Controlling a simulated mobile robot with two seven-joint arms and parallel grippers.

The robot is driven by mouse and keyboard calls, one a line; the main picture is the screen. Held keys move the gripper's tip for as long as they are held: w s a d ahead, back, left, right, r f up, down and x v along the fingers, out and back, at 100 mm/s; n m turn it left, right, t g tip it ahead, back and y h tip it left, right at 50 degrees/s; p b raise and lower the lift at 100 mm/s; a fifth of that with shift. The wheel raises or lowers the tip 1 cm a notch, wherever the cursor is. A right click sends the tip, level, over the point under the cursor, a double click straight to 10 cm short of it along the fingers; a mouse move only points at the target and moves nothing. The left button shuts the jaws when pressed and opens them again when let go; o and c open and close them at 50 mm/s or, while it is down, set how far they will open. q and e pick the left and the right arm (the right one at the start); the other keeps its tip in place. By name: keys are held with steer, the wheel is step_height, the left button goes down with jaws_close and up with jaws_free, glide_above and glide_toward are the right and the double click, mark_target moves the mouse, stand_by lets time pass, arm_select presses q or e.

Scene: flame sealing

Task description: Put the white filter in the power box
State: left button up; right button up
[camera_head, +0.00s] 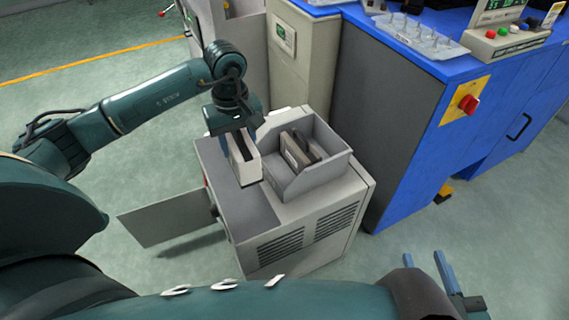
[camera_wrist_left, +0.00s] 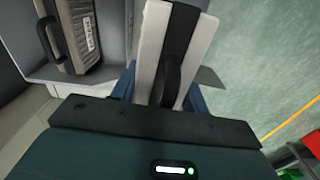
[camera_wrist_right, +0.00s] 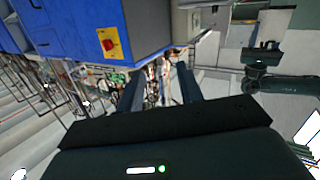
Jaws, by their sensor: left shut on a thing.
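The white filter (camera_head: 247,172) is a pale block with a black band and handle. My left gripper (camera_head: 236,132) is shut on its handle and holds it upright, just left of a grey open-topped bin (camera_head: 325,172). The filter (camera_wrist_left: 150,40) fills the middle of the left wrist view, between the blue fingers. I take the grey vented cabinet (camera_head: 300,262) under the bin to be the power box. Whether the filter's bottom touches it is unclear. My right gripper (camera_head: 426,256) is open and empty at the lower right, away from the cabinet.
A brownish-grey filter (camera_head: 299,150) with a dark handle stands in the bin; it also shows in the left wrist view (camera_wrist_left: 72,35). A grey door panel (camera_head: 165,215) stands open on the left. A blue workbench (camera_head: 385,120) is close on the right.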

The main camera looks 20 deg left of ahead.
arm_select(q)
steer(key=f+b, duration=0.1)
steer(key=f, duration=0.6)
steer(key=shift+w+a+b, duration=0.15)
steer(key=shift+w+b, duration=0.05)
steer(key=shift+b, duration=0.15)
step_height(320, 180, down, 3)
steer(key=shift+f+b, duration=0.1)
steer(key=shift+b, duration=0.35)
steer(key=shift+f, duration=0.35)
steer(key=shift+r, duration=0.1)
arm_select(e)
steer(key=shift+w+a+n+t+y, duration=0.1)
steer(key=shift+a+n+t+y, duration=0.55)
steer(key=shift+t+y, duration=0.3)
steer(key=shift+d, duration=0.1)
arm_select(q)
steer(key=shift+f, duration=0.2)
steer(key=o, duration=1.1)
steer(key=shift+c, duration=0.2)
